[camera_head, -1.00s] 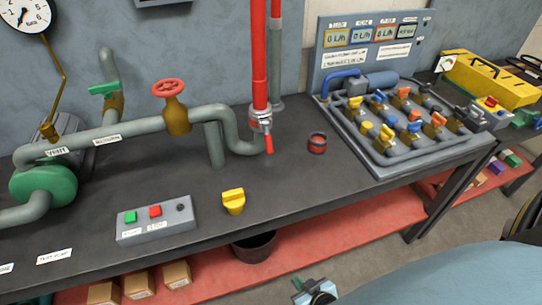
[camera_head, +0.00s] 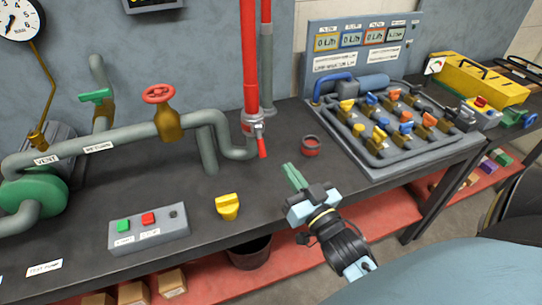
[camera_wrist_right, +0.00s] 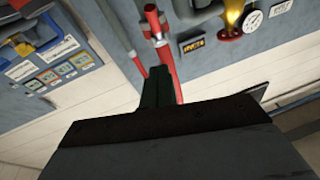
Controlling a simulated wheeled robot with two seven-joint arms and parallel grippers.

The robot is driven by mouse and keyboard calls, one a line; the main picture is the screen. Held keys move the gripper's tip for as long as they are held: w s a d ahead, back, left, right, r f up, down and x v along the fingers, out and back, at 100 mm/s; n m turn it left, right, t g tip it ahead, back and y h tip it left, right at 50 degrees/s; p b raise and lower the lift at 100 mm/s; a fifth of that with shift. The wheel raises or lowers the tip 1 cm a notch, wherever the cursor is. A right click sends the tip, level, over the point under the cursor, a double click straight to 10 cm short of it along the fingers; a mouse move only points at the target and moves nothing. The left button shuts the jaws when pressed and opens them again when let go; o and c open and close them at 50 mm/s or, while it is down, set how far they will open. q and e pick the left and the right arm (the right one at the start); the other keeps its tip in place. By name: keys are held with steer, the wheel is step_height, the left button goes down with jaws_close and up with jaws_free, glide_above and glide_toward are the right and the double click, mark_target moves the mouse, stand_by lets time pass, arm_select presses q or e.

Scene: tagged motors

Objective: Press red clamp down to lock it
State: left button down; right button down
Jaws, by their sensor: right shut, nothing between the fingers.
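The red clamp's lever (camera_head: 262,147) hangs at a slant from a metal collar (camera_head: 253,125) at the foot of the vertical red pipe (camera_head: 250,60), above the dark bench. My right gripper (camera_head: 291,174) has come in over the bench's front edge, to the right of and nearer than the lever, apart from it. Its green fingers are together and empty. In the right wrist view, the dark shut fingers (camera_wrist_right: 157,88) point toward the red pipe, and a metal collar (camera_wrist_right: 159,40) shows beyond them. My left gripper is not in view.
A small red-and-dark can (camera_head: 310,146) stands just right of the clamp. A yellow knob (camera_head: 228,206) and a grey button box (camera_head: 150,229) sit to the left. The valve panel (camera_head: 390,125) fills the right. Bench surface between clamp and gripper is clear.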

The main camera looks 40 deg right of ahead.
mark_target(262, 143)
steer(key=w, duration=0.2)
steer(key=w+f, duration=0.1)
steer(key=w, duration=0.5)
steer(key=shift+w+d+f+b, duration=0.15)
steer(key=shift+d+f+b, duration=0.1)
steer(key=shift+b, duration=0.15)
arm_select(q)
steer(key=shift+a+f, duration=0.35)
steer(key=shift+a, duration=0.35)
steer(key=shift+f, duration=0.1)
arm_select(e)
steer(key=shift+w, duration=0.1)
